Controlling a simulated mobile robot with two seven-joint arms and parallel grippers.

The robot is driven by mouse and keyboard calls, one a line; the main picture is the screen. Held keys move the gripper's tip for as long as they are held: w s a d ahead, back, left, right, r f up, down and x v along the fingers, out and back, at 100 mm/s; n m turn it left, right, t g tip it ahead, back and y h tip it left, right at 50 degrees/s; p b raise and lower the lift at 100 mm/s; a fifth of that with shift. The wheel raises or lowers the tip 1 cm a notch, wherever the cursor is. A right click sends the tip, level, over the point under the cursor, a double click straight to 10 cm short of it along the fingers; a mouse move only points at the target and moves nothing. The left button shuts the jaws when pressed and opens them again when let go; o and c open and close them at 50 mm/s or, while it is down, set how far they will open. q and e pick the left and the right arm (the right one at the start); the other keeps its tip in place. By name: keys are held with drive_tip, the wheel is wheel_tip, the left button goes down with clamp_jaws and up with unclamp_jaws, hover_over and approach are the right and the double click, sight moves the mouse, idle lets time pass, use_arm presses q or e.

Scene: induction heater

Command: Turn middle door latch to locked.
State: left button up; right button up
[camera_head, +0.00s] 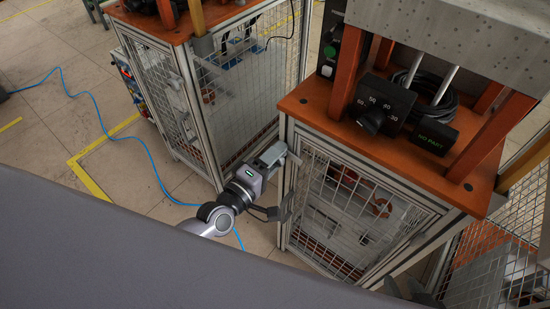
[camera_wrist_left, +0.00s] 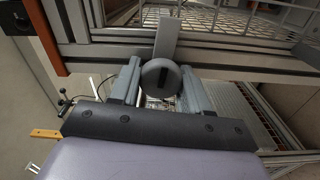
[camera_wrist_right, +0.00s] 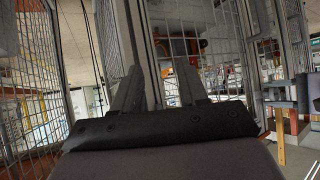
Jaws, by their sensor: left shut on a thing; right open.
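The door latch (camera_wrist_left: 160,77) shows in the left wrist view as a round grey knob with a dark slot. A flat grey plate rises behind it toward the door frame. My left gripper (camera_wrist_left: 162,85) is shut on the knob, one finger on each side. In the head view this gripper (camera_head: 272,158) is at the upper left corner of the middle cabinet's mesh door (camera_head: 345,215), and the knob is hard to make out there. My right gripper (camera_wrist_right: 157,85) is open and empty; only a dark part of it shows at the head view's bottom edge.
The middle cabinet has an orange top (camera_head: 330,130) with a dial box (camera_head: 383,103) and a "NO PART" display (camera_head: 431,136). Another mesh cabinet (camera_head: 220,95) stands to the left. A blue cable (camera_head: 105,125) lies on the open floor at left.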

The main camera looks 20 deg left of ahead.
use_arm(q)
drive_tip(key=shift+f+n, duration=0.1)
drive_tip(key=shift+n, duration=0.5)
drive_tip(key=o, duration=0.9)
drive_tip(key=shift+s, duration=0.1)
drive_tip(key=shift+v, duration=3.55)
